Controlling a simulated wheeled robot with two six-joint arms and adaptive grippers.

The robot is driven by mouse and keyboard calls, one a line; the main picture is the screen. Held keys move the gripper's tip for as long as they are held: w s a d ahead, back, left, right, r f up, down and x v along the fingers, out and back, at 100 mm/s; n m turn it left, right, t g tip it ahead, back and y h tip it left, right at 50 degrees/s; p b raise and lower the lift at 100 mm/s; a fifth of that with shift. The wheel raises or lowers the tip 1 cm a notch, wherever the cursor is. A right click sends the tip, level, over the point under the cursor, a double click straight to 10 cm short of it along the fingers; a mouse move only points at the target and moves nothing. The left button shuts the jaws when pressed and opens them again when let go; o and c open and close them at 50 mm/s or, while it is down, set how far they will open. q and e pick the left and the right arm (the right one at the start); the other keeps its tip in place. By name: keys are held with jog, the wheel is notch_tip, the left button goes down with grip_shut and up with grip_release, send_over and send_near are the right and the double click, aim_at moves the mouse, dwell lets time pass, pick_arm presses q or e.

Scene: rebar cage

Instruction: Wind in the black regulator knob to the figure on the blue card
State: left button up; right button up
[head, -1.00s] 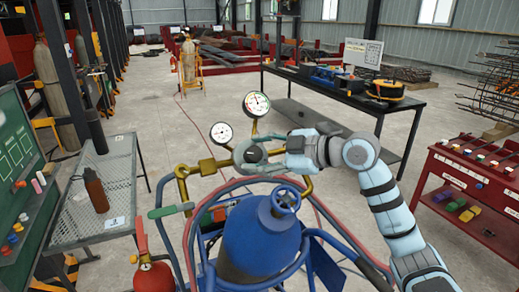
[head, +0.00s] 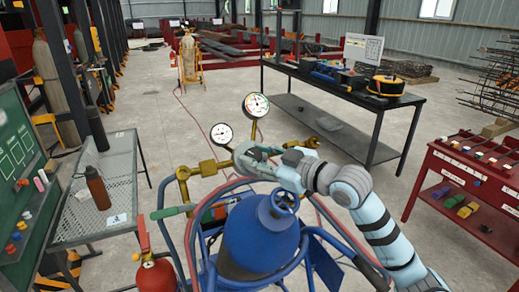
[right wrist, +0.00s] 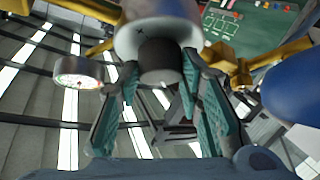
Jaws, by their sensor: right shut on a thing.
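The black regulator knob (right wrist: 160,60) shows in the right wrist view, in front of a pale round disc, between the two green-padded fingers. My right gripper (right wrist: 160,72) is shut on it. In the head view the same gripper (head: 248,156) covers the knob at the brass regulator (head: 208,168). Two round white gauges stand above it, a larger one (head: 256,105) and a smaller one (head: 221,134); their figures are too small to read. A gauge (right wrist: 79,70) also shows in the right wrist view. I cannot make out a blue card. My left gripper is not in view.
A blue cylinder (head: 262,240) with hoses stands in front of the regulator. A mesh table (head: 85,228) with a brown bottle (head: 97,188) is at left. A black bench (head: 345,95) is behind, and a red cart (head: 470,178) is at right.

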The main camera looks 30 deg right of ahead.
aim_at(258, 160)
jog(key=o, duration=1.1)
jog(key=shift+o, duration=0.2)
notch_tip(258, 160, up, 10)
